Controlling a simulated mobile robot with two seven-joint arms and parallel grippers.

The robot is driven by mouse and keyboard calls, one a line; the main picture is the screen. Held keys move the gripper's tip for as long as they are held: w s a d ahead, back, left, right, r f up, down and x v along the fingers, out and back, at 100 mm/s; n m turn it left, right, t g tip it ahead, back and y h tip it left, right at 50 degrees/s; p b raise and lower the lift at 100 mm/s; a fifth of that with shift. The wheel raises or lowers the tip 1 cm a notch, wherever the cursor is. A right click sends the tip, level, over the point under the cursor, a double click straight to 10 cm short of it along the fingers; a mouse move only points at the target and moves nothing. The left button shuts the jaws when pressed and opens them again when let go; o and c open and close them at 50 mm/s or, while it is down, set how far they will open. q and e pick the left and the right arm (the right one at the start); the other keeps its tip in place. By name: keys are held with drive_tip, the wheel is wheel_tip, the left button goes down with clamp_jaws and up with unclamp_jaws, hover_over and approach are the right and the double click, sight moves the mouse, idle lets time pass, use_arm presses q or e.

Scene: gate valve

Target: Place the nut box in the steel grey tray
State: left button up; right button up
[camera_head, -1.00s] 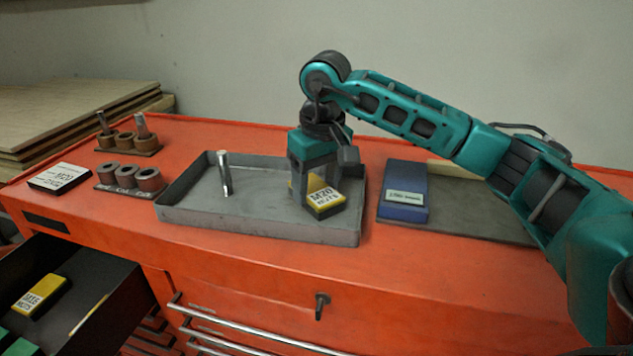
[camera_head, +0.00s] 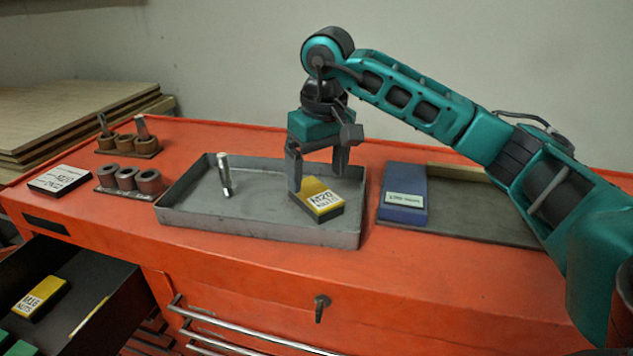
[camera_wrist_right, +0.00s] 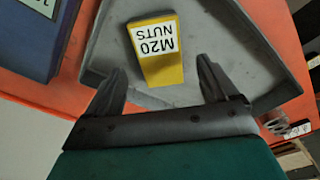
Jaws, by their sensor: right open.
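The nut box (camera_head: 318,199) is yellow and black with a white label reading M20 NUTS. It lies in the right part of the steel grey tray (camera_head: 250,226), on the tray floor. The box also shows in the right wrist view (camera_wrist_right: 158,66), ahead of the fingers, with the tray (camera_wrist_right: 112,28) around it. My right gripper (camera_head: 318,180) is open and empty, just above and behind the box; its fingers look apart from the box. In the wrist view the right gripper (camera_wrist_right: 165,78) has its fingers spread wide. My left gripper is not in view.
A metal cylinder (camera_head: 224,175) stands in the tray's left half. A blue box (camera_head: 404,190) lies right of the tray on a grey mat (camera_head: 470,212). Ring holders (camera_head: 128,178) and a white box (camera_head: 60,179) are at left. An open drawer (camera_head: 95,275) holds another yellow box (camera_head: 42,298).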

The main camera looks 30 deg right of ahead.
sight(321, 197)
wheel_tip(321, 197, up, 8)
drive_tip(key=s, duration=0.1)
drive_tip(key=shift+r+p, duration=0.2)
drive_tip(key=shift+p, duration=0.2)
